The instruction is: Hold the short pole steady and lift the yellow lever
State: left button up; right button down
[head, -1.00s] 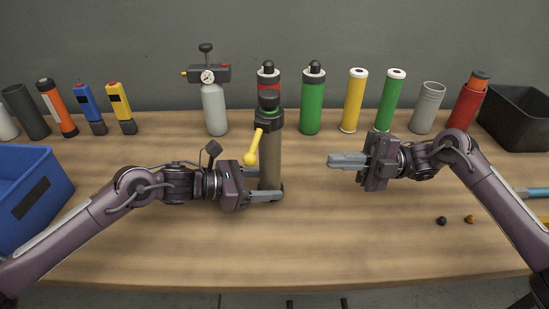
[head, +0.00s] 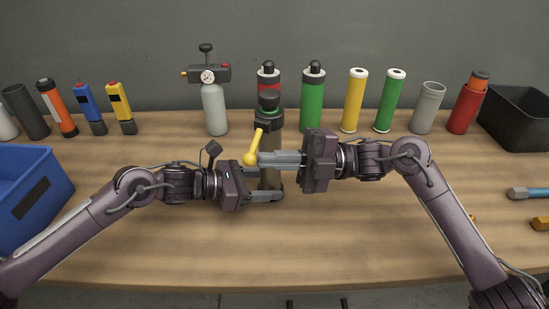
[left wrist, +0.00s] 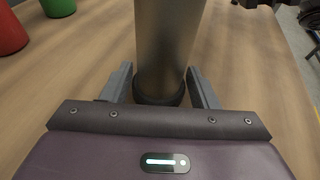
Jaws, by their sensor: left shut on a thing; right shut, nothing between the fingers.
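The short pole (head: 268,178) stands upright on the table with a dark collar (head: 268,122) near its top. It also shows in the left wrist view (left wrist: 168,45). The yellow lever (head: 254,148) hangs down and slightly left from the collar, ending in a round knob. My left gripper (head: 265,194) is shut on the pole low down, one finger on each side of it. My right gripper (head: 262,159) is shut and empty, its fingertips in front of the pole, right beside the lever's knob. Whether they touch the knob I cannot tell. The fingers hide the pole's middle.
A row of bottles and tubes stands along the back, with a gauge cylinder (head: 214,108) and a green bottle (head: 312,100) near the pole. A blue bin (head: 35,190) is at left, a black bin (head: 516,115) at right.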

jog(key=shift+s+a+r+m+t+y, duration=0.1)
jog(key=shift+s+m+t+y, duration=0.2)
jog(key=shift+m+y, duration=0.35)
jog(key=r+m+t+y, duration=0.1)
jog(key=m+t, duration=0.1)
jog(key=m, duration=0.2)
jog(key=s+r+m+t+y, duration=0.1)
jog(key=m+t, duration=0.1)
jog(key=m, duration=0.2)
jog(key=r+m+t+y, duration=0.1)
jog(key=m+t, duration=0.2)
jog(key=m, duration=0.1)
jog(key=shift+s+a, duration=0.25)
jog(key=shift+a, duration=0.1)
jog(key=shift+f, duration=0.1)
jog(key=v, duration=0.7)
jog(key=shift+d, duration=0.2)
jog(key=shift+f, duration=0.15)
